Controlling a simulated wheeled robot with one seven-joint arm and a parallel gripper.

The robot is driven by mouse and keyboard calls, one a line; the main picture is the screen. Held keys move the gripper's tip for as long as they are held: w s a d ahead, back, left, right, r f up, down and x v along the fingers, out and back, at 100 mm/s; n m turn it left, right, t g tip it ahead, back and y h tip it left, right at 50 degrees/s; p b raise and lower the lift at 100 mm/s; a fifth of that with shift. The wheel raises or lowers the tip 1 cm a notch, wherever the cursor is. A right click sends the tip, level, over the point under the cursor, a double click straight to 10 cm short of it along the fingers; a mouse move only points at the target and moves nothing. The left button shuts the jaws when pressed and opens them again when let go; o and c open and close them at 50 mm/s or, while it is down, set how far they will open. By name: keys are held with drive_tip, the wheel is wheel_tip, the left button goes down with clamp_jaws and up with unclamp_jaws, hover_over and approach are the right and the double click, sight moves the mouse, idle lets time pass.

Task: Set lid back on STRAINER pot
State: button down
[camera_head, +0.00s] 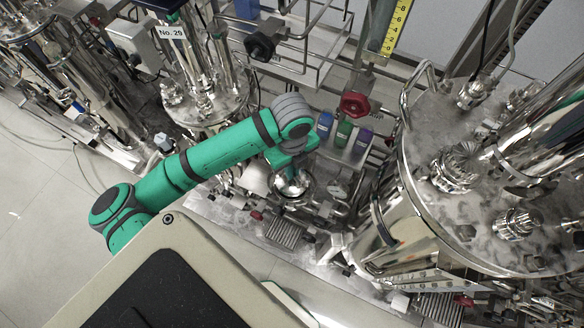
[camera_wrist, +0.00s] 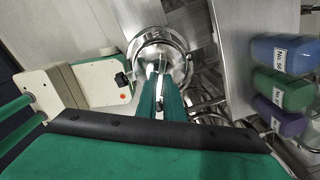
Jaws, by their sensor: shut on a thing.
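My gripper (camera_wrist: 160,72) points at a round, shiny steel lid (camera_wrist: 177,52) in the wrist view. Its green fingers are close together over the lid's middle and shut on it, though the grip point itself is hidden. A steel rim, which looks like the pot's (camera_wrist: 137,48), shows around the lid. I cannot tell whether the lid rests on it or hangs just above. In the head view the round steel lid or pot (camera_head: 292,186) is small, below the end of my green arm. No STRAINER label is readable.
A large steel vessel (camera_head: 400,235) fills the right side. Pipes and fittings crowd the skid; open floor (camera_head: 40,200) lies at left.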

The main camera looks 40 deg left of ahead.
drive_tip(key=shift+f, duration=0.2)
drive_tip(key=shift+f, duration=0.65)
drive_tip(key=shift+f, duration=0.65)
idle(2.8)
drive_tip(key=c, duration=1.8)
unclamp_jaws()
wheel_tip(320, 180, up, 11)
drive_tip(key=shift+f, duration=0.1)
